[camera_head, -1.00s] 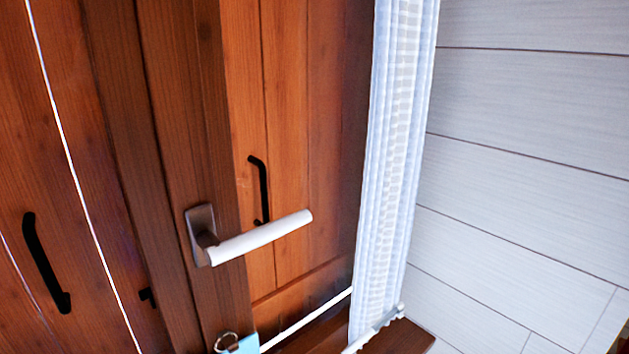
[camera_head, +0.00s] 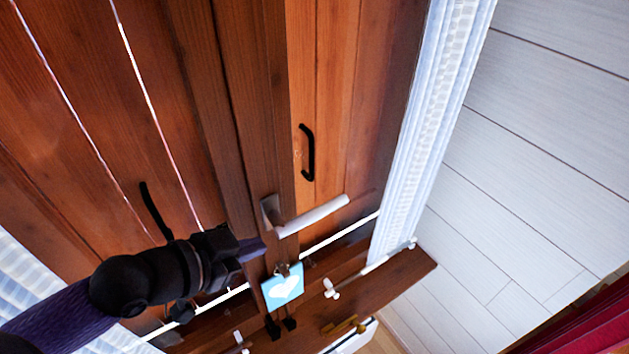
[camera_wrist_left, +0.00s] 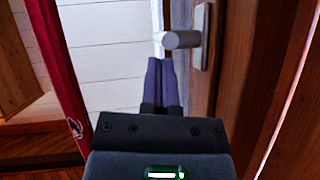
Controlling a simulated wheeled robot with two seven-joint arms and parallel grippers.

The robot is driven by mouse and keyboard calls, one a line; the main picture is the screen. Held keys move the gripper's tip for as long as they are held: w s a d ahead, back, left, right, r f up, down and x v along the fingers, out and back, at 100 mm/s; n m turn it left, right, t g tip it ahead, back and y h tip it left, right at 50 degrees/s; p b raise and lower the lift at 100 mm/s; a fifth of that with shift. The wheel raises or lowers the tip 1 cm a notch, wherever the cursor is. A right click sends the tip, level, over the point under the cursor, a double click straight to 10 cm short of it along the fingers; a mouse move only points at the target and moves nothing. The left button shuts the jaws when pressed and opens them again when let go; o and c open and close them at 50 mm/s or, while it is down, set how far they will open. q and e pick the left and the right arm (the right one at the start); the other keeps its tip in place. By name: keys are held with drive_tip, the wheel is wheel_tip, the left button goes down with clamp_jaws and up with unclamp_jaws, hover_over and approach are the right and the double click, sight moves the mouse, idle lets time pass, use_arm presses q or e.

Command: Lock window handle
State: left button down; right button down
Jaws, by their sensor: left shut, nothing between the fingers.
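The white window handle (camera_head: 312,217) sticks out sideways to the right from its metal plate on the dark wooden window frame (camera_head: 225,110). In the left wrist view the handle's round neck (camera_wrist_left: 182,40) and plate show just beyond my fingertips. My left gripper (camera_head: 262,245) comes in from the left, just below and left of the handle's base. Its purple fingers (camera_wrist_left: 162,64) are shut and empty, their tips close under the handle. I cannot tell whether they touch it. My right gripper is not in view.
A blue tag with a white heart (camera_head: 283,289) hangs below the handle. A wooden sill (camera_head: 385,285) lies below the window. A pale curtain (camera_head: 430,130) hangs to the right, beside a white plank wall (camera_head: 540,140). A red curtain (camera_head: 585,320) is at the lower right.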

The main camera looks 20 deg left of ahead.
use_arm(q)
wheel_tip(320, 180, up, 7)
drive_tip(key=w+d+m+t+h, duration=0.1)
drive_tip(key=w+h, duration=0.1)
drive_tip(key=h, duration=0.1)
drive_tip(key=shift+w+f+m, duration=0.15)
drive_tip(key=shift+f+m, duration=0.05)
drive_tip(key=shift+m, duration=0.1)
drive_tip(key=shift+d, duration=0.15)
drive_tip(key=p, duration=0.1)
hover_over(316, 212)
wheel_tip(316, 212, down, 3)
drive_tip(key=shift+d+f+b, duration=0.2)
drive_tip(key=shift+f+b, duration=0.1)
drive_tip(key=shift+f, duration=0.95)
drive_tip(key=shift+a+f, duration=0.15)
drive_tip(key=shift+f, duration=0.35)
